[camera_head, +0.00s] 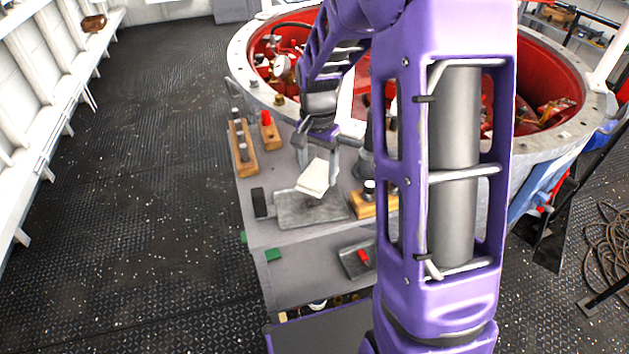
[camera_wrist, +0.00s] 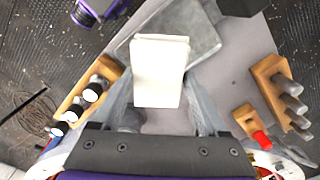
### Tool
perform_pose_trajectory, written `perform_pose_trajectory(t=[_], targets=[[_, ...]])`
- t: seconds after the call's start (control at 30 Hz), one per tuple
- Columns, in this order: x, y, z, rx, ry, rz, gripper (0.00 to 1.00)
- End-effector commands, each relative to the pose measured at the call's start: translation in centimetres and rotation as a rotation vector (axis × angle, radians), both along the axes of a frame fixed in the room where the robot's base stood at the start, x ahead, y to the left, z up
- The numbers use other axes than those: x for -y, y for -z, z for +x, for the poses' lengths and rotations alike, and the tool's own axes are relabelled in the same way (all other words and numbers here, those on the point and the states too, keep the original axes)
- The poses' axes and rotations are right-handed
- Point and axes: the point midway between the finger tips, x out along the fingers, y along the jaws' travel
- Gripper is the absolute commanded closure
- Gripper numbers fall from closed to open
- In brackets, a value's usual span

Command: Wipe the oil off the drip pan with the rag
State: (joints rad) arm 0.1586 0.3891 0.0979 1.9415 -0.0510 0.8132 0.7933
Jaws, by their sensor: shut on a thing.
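The white rag (camera_head: 314,178) is folded into a flat pad. My gripper (camera_head: 317,160) is shut on it and holds it above the drip pan, tilted in the head view. The drip pan (camera_head: 295,214) is a shallow grey metal tray near the front of the grey bench. A darker patch shows on the pan just under the rag; I cannot tell how far the oil spreads. In the wrist view the rag (camera_wrist: 160,70) lies between my two fingers and covers part of the pan (camera_wrist: 205,38).
A wooden block with dark pegs (camera_head: 242,150) and a red-topped block (camera_head: 269,131) stand left of my gripper. Another wooden block (camera_head: 365,205) stands right of the pan. A black block (camera_head: 259,203) is at the pan's left. The round red-lined housing (camera_head: 545,75) rises behind.

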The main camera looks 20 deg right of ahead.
Motion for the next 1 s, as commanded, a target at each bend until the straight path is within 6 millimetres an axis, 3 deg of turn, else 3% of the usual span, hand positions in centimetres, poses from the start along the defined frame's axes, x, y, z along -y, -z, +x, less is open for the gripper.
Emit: perform_pose_trajectory(t=[0.47, 1.0], targets=[[0.5, 0.4, 0.2, -0.001, -0.003, -0.001, 0.76], [-0.4, 4.9, -0.1, -0.001, 0.000, 0.001, 0.76]])
